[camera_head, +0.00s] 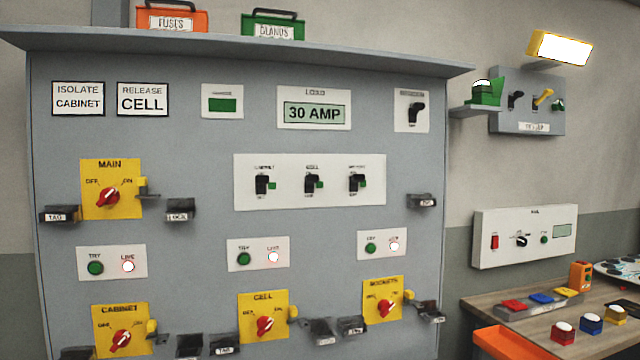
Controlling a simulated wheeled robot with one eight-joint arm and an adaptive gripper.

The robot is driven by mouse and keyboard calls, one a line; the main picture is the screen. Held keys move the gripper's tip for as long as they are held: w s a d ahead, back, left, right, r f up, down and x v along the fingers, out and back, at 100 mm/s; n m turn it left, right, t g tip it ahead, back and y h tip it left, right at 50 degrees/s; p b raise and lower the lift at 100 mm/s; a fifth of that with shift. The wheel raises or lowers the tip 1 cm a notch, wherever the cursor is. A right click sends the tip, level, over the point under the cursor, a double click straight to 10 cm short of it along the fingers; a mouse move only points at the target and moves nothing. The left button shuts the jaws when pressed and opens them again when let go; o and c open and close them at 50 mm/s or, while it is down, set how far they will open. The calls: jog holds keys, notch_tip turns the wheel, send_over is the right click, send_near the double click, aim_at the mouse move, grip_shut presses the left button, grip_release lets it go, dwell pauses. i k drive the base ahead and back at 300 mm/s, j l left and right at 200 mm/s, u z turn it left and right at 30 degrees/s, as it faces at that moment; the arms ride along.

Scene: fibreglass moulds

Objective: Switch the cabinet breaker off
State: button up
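A white breaker plate (243,197) is on the grey cabinet front, with three black breakers in a row. The left breaker (262,184) has a small label above it that seems to read CABINET. The middle one (311,184) is labelled CELL; the right one (356,183) has a label too small to read. Each has a green patch beside its black lever. The cabinet isolator (122,338) is a red knob on a yellow plate at lower left, with a yellow tab on its right. My gripper is not in view.
The MAIN isolator (108,197), CELL isolator (265,323) and right-hand isolator (384,307) carry red knobs. Black holders, such as the TAG holder (60,214), stick out from the cabinet. A display (314,113) reads 30 AMP. A wooden bench (530,320) stands right.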

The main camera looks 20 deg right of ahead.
aim_at(261, 180)
jog(key=i+j+u, duration=0.15)
jog(key=u, duration=0.25)
jog(key=i+u, duration=0.4)
jog(key=k+j, duration=0.05)
